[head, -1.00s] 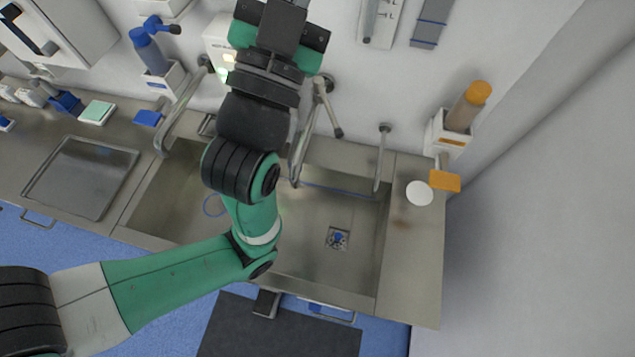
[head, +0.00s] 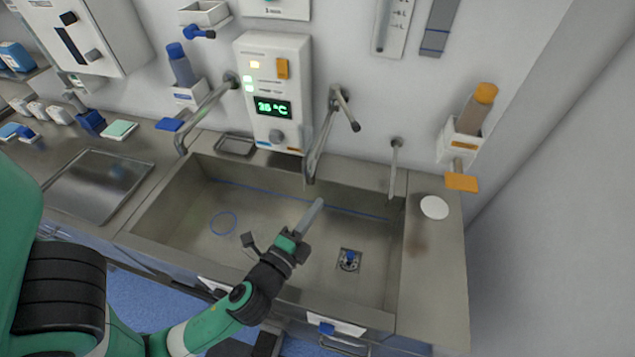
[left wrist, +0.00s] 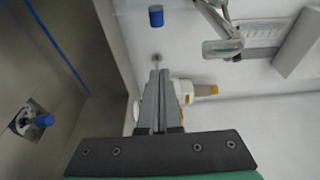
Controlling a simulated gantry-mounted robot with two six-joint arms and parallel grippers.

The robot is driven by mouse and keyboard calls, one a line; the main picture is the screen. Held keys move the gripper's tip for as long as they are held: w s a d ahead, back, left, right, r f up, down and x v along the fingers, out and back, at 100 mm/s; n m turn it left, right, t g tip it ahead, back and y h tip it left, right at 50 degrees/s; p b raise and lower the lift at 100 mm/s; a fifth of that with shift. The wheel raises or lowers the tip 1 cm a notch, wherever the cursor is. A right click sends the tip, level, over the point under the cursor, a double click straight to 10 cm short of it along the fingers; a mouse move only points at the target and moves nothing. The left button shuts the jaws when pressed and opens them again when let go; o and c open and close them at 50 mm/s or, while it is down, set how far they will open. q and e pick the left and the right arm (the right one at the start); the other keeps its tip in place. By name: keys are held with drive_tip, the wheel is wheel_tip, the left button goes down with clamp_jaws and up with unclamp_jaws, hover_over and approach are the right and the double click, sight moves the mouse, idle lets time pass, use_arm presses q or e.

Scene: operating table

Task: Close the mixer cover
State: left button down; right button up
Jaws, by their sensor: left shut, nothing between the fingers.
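The likely mixer is the white wall unit (head: 285,45) behind the basin, with a green display (head: 273,108), an orange switch (head: 283,68) and a round grey knob (head: 276,136). I cannot make out a separate cover on it. My left gripper (head: 314,210) hangs above the basin, in front of and below the unit, touching nothing. Its fingers lie together and empty; they also show in the left wrist view (left wrist: 157,85). My right gripper is in neither view.
The steel basin (head: 148,222) has a drain with a blue part (head: 349,258). The middle tap (head: 325,135), left tap (head: 207,115) and right spout (head: 394,168) project near the unit. An orange-capped bottle (head: 477,107) hangs at right.

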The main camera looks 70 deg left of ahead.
sight(306, 159)
use_arm(q)
drive_tip(key=w+a+p, duration=0.2)
drive_tip(key=w+a, duration=0.1)
drive_tip(key=a, duration=0.4)
drive_tip(key=shift+w+a, duration=0.15)
drive_tip(key=shift+a, duration=0.05)
